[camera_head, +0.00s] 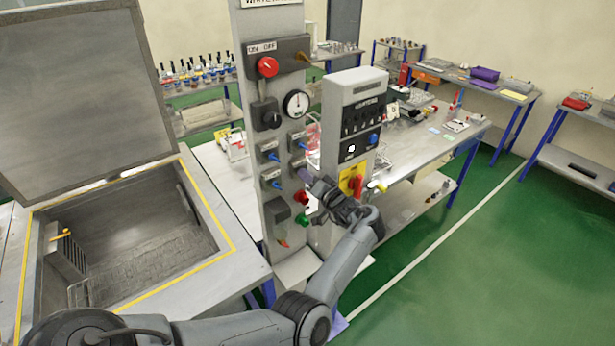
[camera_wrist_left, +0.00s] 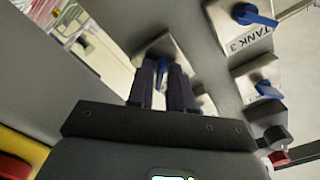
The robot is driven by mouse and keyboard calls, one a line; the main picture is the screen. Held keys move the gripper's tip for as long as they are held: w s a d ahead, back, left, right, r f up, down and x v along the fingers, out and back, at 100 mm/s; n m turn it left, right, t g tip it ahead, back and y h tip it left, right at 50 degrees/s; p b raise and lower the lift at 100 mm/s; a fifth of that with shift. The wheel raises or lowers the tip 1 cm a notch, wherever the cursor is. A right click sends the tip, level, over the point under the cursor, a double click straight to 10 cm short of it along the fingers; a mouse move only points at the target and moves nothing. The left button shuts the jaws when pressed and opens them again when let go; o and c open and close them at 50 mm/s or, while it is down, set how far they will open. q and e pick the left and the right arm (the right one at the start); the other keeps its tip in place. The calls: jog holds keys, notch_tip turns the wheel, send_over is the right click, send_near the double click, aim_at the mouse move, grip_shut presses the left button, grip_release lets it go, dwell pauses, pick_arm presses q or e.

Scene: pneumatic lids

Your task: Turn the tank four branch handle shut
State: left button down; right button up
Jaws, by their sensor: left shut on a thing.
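The valve panel (camera_head: 280,110) is a tall grey column with small plates bearing blue handles. The gripped handle (camera_wrist_left: 161,73) is blue and sits on the lower right plate. Its label is not readable, but its place beside tank 3 fits tank four. My left gripper (camera_head: 305,177) reaches it from the right and hides it in the head view. In the left wrist view the two dark fingers (camera_wrist_left: 163,66) are shut around the handle. The tank 3 handle (camera_wrist_left: 254,15) is clear of the fingers. My right gripper is out of view.
Other blue handles (camera_head: 268,156) (camera_head: 299,146), a red knob (camera_head: 267,67) and a gauge (camera_head: 295,103) are on the panel. A red button (camera_head: 300,196) and a green one (camera_head: 302,219) lie just below my gripper.

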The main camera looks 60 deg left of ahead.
pick_arm(q)
jog(key=c, duration=1.3)
grip_release()
jog(key=d, duration=0.3)
jog(key=d+b, duration=0.1)
jog(key=d, duration=0.3)
jog(key=d+b, duration=0.1)
jog(key=d, duration=0.2)
jog(key=shift+w+d, duration=0.35)
jog(key=shift+d, duration=0.05)
